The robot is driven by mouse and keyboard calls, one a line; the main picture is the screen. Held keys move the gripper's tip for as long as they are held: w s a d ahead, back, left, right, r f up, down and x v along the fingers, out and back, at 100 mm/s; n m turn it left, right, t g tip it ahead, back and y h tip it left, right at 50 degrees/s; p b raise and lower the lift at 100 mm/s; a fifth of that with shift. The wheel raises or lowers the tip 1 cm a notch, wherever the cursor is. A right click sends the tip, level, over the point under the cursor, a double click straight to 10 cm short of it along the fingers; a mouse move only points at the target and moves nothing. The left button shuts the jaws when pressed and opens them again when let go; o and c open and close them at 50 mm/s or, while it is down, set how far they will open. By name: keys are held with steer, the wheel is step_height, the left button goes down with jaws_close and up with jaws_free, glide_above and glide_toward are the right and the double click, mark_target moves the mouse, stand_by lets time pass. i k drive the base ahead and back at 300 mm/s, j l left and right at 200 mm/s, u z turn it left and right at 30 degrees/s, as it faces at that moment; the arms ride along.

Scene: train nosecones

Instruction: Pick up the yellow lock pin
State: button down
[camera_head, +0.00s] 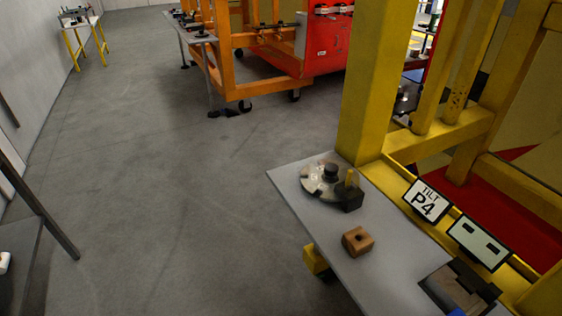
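A small yellow pin (351,179), which looks like the yellow lock pin, stands upright at a black block (351,199) on the grey shelf (310,215) at the right. A round metallic disc with a black knob (322,178) lies just left of it, close to the block. I cannot tell if the disc and block touch. My gripper is not in view.
A brown block with a hole (357,241) and a dark tray (459,290) sit nearer on the shelf. An orange cart (250,90) stands farther back. The grey floor (170,180) is mostly clear.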

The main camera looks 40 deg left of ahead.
mark_target(349, 173)
steer(key=i+j+u, duration=0.25)
steer(key=j, duration=0.15)
steer(key=i+j+u, duration=0.1)
steer(key=j+u, duration=0.15)
steer(key=j, duration=0.15)
steer(key=i+j+u, duration=0.35)
steer(key=u, duration=0.35)
steer(key=i+j+u, duration=0.1)
steer(key=j+u, duration=0.3)
